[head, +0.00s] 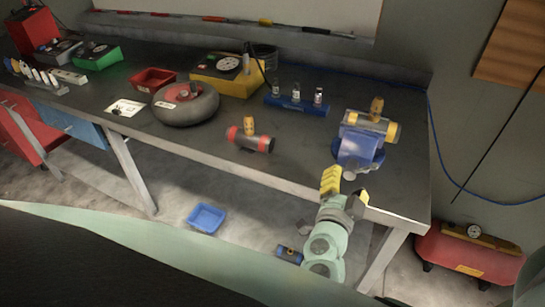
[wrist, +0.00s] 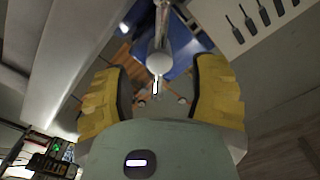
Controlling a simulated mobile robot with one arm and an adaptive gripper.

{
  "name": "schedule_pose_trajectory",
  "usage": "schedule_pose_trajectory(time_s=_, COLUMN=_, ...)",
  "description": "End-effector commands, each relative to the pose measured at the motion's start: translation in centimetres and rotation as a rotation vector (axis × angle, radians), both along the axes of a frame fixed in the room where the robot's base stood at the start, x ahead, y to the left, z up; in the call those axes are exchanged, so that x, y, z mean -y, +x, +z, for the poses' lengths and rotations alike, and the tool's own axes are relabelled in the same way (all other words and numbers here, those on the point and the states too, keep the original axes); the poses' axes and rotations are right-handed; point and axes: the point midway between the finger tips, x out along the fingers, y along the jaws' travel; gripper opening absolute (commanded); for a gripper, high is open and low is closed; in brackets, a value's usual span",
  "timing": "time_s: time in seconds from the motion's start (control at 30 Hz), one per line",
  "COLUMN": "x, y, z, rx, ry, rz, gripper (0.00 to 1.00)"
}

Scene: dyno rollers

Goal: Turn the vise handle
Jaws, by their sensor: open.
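The blue vise (head: 358,152) is at the right front of the dark workbench and also shows in the wrist view (wrist: 185,55). Its grey metal handle has a round knob (head: 349,175) at the front; in the wrist view the knob (wrist: 159,63) shows large near the middle, with a rod above it. My gripper (head: 346,187) has yellow fingers and is open just in front of the vise, at the bench's front edge. In the wrist view the fingers (wrist: 160,78) stand on either side of the knob, with gaps visible on both sides. Contact is not visible.
A blue vial rack (head: 297,103) stands behind. A blue bin (head: 206,217) and a red compressor (head: 466,254) are on the floor.

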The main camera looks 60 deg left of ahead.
Motion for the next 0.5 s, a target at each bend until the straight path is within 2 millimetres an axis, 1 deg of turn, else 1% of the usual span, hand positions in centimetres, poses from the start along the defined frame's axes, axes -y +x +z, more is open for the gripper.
schedule_pose_trajectory(time_s=0.03, x=-0.4, y=0.7, z=0.3, rx=0.004, ry=0.002, rz=-0.002, gripper=0.59)
schedule_pose_trajectory(time_s=0.1, x=-0.8, y=1.6, z=0.3, rx=0.004, ry=0.001, rz=-0.005, gripper=0.59)
schedule_pose_trajectory(time_s=0.2, x=-1.5, y=2.4, z=0.1, rx=0.002, ry=0.0, rz=-0.001, gripper=0.59)
schedule_pose_trajectory(time_s=0.33, x=-1.9, y=3.2, z=0.1, rx=0.001, ry=0.0, rz=-0.002, gripper=0.59)
schedule_pose_trajectory(time_s=0.5, x=-2.0, y=3.6, z=0.0, rx=0.0, ry=0.001, rz=-0.003, gripper=0.59)
